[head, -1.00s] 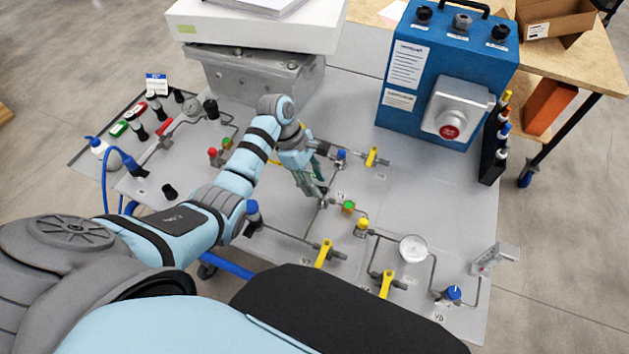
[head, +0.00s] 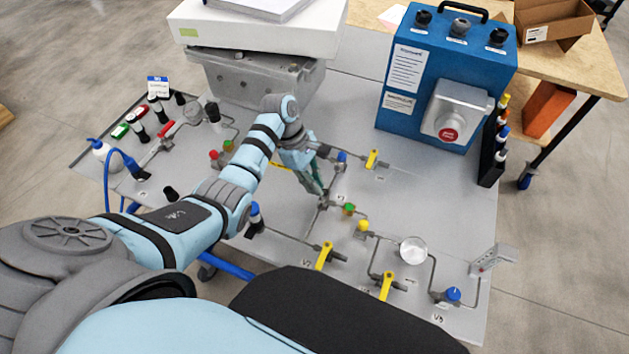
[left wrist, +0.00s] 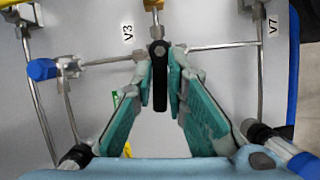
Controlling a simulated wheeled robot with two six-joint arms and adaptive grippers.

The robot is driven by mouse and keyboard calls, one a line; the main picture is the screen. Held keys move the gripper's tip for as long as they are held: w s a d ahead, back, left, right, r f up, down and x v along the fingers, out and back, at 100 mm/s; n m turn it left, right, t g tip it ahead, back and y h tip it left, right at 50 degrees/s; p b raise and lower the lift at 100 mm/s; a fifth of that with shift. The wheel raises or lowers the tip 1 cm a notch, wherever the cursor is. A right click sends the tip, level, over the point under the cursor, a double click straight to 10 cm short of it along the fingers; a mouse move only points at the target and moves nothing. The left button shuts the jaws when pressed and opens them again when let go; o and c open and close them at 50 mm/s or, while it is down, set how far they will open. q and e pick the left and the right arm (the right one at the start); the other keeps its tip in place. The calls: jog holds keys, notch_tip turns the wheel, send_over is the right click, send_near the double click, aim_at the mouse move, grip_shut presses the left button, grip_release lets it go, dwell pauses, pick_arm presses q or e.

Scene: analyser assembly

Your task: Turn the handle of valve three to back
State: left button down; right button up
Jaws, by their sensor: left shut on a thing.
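The handle of valve three (left wrist: 160,80) is a short black lever beside the printed V3 label (left wrist: 127,32) in the left wrist view. My left gripper (left wrist: 161,60) has its two teal-padded fingers on either side of this lever, shut on it near the fingertips. The lever points from its pivot toward my palm in that view. In the head view my left gripper (head: 320,190) reaches down to the pipework at mid-panel, and its fingers hide most of the handle. My right gripper is not in view.
Yellow valve handles (head: 325,256) stand in front, with another (head: 372,159) behind. A round gauge (head: 413,250) and a blue knob (head: 453,294) are at the front right. A blue analyser box (head: 440,75) stands at the back right.

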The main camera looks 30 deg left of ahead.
pick_arm(q)
jog(key=shift+w+d+m+g, duration=0.15)
jog(key=shift+m+g, duration=0.1)
jog(key=shift+m, duration=0.35)
jog(key=shift+w+a+m+g, duration=0.15)
jog(key=shift+m+g, duration=0.1)
jog(key=shift+m, duration=0.35)
jog(key=shift+w+d+f+m+g+b, duration=0.15)
jog(key=shift+w+m+g+b, duration=0.2)
jog(key=shift+m+b, duration=0.35)
jog(key=m+y+b, duration=0.1)
jog(key=m+b, duration=0.2)
jog(key=b, duration=0.1)
jog(key=d+m+g+y+b, duration=0.1)
jog(key=m+b, duration=0.2)
jog(key=w+m+g+y+b, duration=0.1)
jog(key=m+b, duration=0.3)
jog(key=shift+w+d+f+b, duration=0.1)
jog(key=shift+d+f+b, duration=0.05)
jog(key=shift+d+b, duration=0.2)
jog(key=shift+d+r+m+g+y+b, duration=0.2)
jog(key=shift+m+y+b, duration=0.1)
jog(key=shift+m+b, duration=0.4)
jog(key=shift+d+r+m+g+y+b, duration=0.15)
jog(key=shift+m+y+b, duration=0.15)
jog(key=shift+m+b, duration=0.4)
jog(key=shift+f, duration=0.1)
jog(key=c, duration=1.6)
grip_release()
